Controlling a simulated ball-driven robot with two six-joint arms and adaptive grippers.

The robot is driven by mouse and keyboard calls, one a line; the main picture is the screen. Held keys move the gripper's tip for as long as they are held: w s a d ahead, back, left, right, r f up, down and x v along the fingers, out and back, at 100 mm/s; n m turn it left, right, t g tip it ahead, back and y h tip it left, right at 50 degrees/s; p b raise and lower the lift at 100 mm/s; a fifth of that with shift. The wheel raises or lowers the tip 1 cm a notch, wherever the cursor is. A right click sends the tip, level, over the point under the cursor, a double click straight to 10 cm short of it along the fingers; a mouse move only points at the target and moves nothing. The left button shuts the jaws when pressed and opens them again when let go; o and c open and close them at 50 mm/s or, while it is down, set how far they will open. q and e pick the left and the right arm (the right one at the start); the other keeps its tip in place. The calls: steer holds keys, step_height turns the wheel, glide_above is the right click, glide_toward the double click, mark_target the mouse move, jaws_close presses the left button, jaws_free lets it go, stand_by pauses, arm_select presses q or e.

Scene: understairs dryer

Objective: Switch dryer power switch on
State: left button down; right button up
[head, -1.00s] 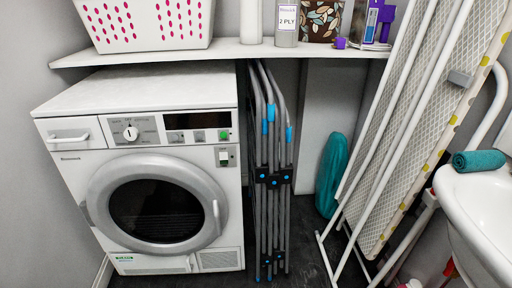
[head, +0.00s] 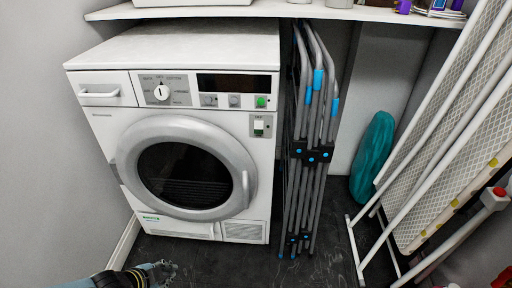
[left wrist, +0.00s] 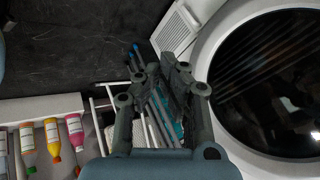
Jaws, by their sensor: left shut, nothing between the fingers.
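The white dryer (head: 98,135) stands against the left wall with its round dark door closed. Its power switch (head: 259,126) is a small white rocker on a grey plate at the upper right of the front, below a green button (head: 261,101). Whether the rocker is on or off is too small to tell. My left gripper (head: 168,270) is at the bottom left of the head view, low in front of the dryer and well apart from the switch. In the left wrist view the gripper (left wrist: 160,75) is shut and empty, beside the dryer door (left wrist: 270,80). My right gripper is not visible.
A folded grey drying rack (head: 310,150) stands right of the dryer. A white shelf (head: 330,13) runs above. A teal bag (head: 372,158) and a leaning ironing board (head: 440,165) are at the right. Bottles (left wrist: 74,130) show in the left wrist view. Dark floor in front is clear.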

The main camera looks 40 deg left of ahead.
arm_select(q)
steer(key=w+a+r+m+t+b, duration=0.1)
steer(key=w+a+r+m+t, duration=0.15)
steer(key=w+r, duration=0.5)
steer(key=w+d+r+m+t+h+b, duration=0.1)
steer(key=w+d+r+m+t+h, duration=0.2)
steer(key=w+r+m, duration=0.2)
steer(key=w+d+r+m+t+h+b, duration=0.2)
steer(key=w+r+m, duration=0.4)
steer(key=w+r, duration=0.3)
step_height(320, 180, up, 5)
steer(key=shift+d+f+t+h+b, duration=0.25)
steer(key=shift+d+t+h, duration=0.2)
steer(key=shift+t, duration=0.5)
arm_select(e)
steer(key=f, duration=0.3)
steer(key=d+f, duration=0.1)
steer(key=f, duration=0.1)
arm_select(q)
steer(key=shift+w, duration=0.1)
